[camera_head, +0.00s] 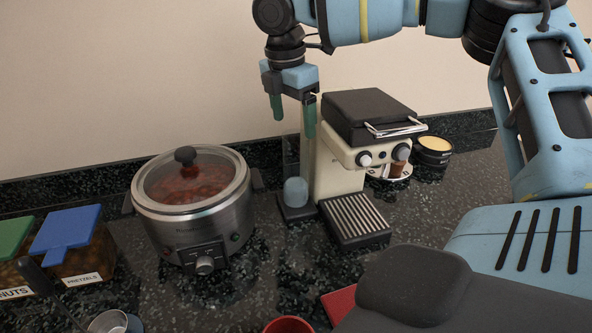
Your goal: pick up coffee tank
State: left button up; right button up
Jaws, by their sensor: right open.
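A cream and black coffee machine (340,165) stands on the dark counter, right of centre. At its left side is a narrow upright part, which looks like the clear coffee tank (291,160); its outline is hard to make out. A rounded blue-grey piece (295,191) shows low at its front. My right gripper (293,112) points down from above, its green-tipped fingers apart, at the upper left of the machine. I see nothing held in it. I cannot tell whether the fingers straddle the tank's top or touch it. My left gripper is not in view.
A slow cooker (203,232) with a glass lid stands left of the machine. Snack boxes, one labelled pretzels (80,262), are at far left. A red cup (288,325) is at the front edge.

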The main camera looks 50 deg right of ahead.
aim_at(296, 135)
jog(key=f, duration=0.4)
jog(key=shift+s+d+p, duration=0.15)
jog(key=shift+s+p, duration=0.15)
jog(key=shift+p, duration=0.05)
jog(key=shift+f, duration=0.5)
jog(key=c, duration=1.6)
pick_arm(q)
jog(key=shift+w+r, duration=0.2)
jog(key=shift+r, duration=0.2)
pick_arm(e)
jog(key=shift+o, duration=0.2)
jog(key=shift+r, duration=0.1)
